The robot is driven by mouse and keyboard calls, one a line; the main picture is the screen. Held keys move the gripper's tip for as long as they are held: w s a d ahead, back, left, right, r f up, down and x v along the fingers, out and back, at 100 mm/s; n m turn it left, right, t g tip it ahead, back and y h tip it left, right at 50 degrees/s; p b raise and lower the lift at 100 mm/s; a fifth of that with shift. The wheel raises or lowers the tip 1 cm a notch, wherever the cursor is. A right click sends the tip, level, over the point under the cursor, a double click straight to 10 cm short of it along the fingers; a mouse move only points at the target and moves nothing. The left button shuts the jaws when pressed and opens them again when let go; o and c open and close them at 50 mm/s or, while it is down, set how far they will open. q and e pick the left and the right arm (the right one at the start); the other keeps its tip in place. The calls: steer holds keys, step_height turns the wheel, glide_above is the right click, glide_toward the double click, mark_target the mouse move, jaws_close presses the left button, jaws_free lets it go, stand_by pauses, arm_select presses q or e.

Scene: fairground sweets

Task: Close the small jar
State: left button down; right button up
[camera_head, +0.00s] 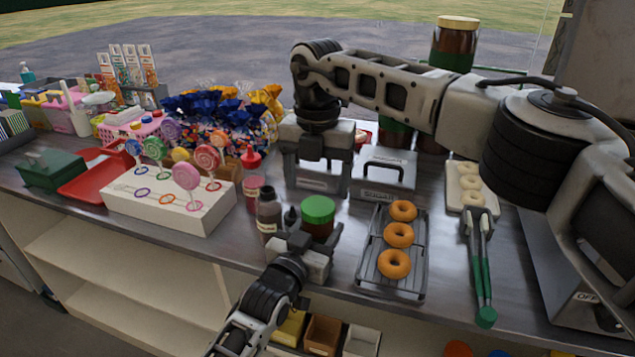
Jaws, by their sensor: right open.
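The small jar (317,229) has dark red-brown contents and stands near the front edge of the counter. A green lid (318,206) sits on its top; I cannot tell whether it is tight. My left gripper (312,228) comes in from below, with a finger on each side of the jar's lower body. I cannot tell whether the fingers touch it. My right gripper (318,191) points down with its fingers wide apart. It is empty and appears just behind and above the green lid. The jar's base is hidden by my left gripper.
A dark bottle (268,215) stands close left of the jar. A rack (420,273) with doughnuts lies to the right, beside green-handled tongs (479,262). A grey sugar box (388,172) is behind. A white lollipop stand (155,207) is at the left.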

mark_target(318, 206)
steer(key=n, duration=0.4)
steer(key=shift+r, duration=0.4)
steer(key=n, duration=0.2)
steer(key=r+n, duration=0.1)
steer(key=n, duration=0.2)
steer(key=shift+w, duration=0.1)
steer(key=n, duration=0.4)
steer(key=shift+r, duration=0.35)
steer(key=n, duration=0.4)
steer(key=shift+w+r+n, duration=0.1)
steer(key=shift+r+n, duration=0.2)
steer(key=shift+r, duration=0.1)
steer(key=shift+f, duration=4.05)
